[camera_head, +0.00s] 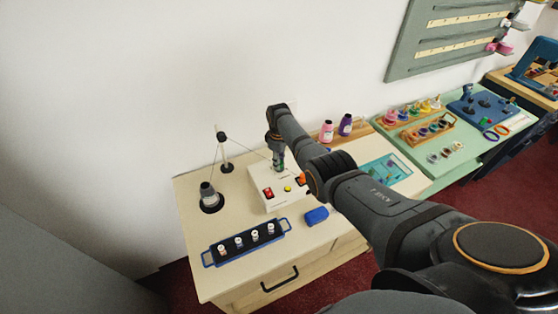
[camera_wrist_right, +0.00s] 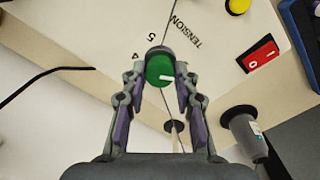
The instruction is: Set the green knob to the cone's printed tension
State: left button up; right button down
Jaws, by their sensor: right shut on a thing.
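The green knob (camera_wrist_right: 160,68) sits on the white machine box (camera_head: 262,180) and carries a white pointer mark. In the wrist view the mark points right; "TENSION" and the digits 5 and 4 are printed beside the knob, and other digits are hidden or out of view. My right gripper (camera_wrist_right: 160,88) has its fingers closed on the knob's two sides; in the head view it is over the box (camera_head: 279,160). The grey cone (camera_head: 207,190) stands on a black round base left of the box. It also shows in the wrist view (camera_wrist_right: 243,130), with a label too small to read.
The box has a red switch (camera_head: 268,193) and a yellow button (camera_head: 288,188). A thread guide post (camera_head: 225,153) stands behind. A dark tray (camera_head: 246,242) with several small spools and a blue block (camera_head: 316,216) lie in front. Bottles (camera_head: 327,132) stand behind my right arm.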

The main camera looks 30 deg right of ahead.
jog(key=shift+w+r, duration=0.1)
jog(key=shift+r, duration=0.05)
jog(key=c, duration=1.1)
grip_release()
jog(key=shift+o, duration=0.4)
notch_tip(320, 180, up, 12)
jog(key=shift+a, duration=0.1)
